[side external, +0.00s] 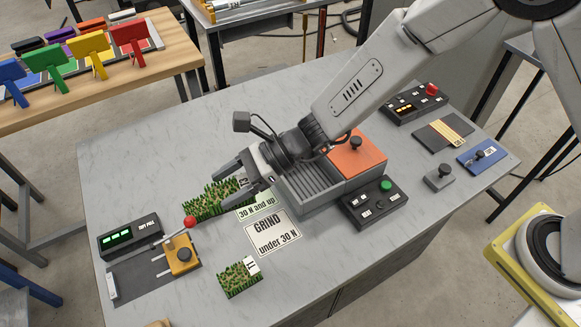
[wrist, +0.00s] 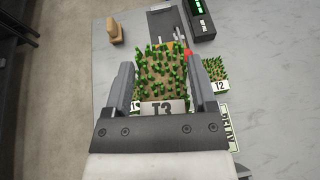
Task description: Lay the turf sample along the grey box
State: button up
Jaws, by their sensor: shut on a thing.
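My gripper (side external: 222,184) is shut on a turf sample labelled T3 (wrist: 160,80), a brown block with green tufts. In the wrist view it sits between my two fingers, its white label towards me. A second turf sample, T2 (wrist: 215,71), lies to its right on the table. In the side view the green turf at my fingers (side external: 206,203) overlaps, so I cannot separate T3 from T2 or tell T3's height. A third sample (side external: 240,281) lies alone at the front. The grey box (side external: 312,208), with a ribbed top, stands right of my gripper.
A printed "GRIND under 30 N" card (side external: 273,234) and a "30 N and up" card (side external: 262,206) lie left of the grey box. A tester with a yellow block (side external: 183,262) and a black display (side external: 128,238) stand at left. A green-button control box (side external: 375,203) is at right.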

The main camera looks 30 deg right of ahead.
jog(key=w+d+r+m+t+h, duration=0.1)
jog(key=w+d+r+m+t, duration=0.25)
jog(key=w+d, duration=0.45)
jog(key=d+r+m+t+h, duration=0.2)
jog(key=d+m, duration=0.1)
jog(key=d, duration=0.7)
jog(key=d+r+m+t+h, duration=0.3)
jog(key=d, duration=0.7)
jog(key=d+r+m+t+h, duration=0.2)
jog(key=d+r+m+h, duration=0.1)
jog(key=d, duration=0.7)
jog(key=shift+s+r+m+t, duration=0.25)
jog(key=shift+s+m+t, duration=0.1)
jog(key=shift+s, duration=0.05)
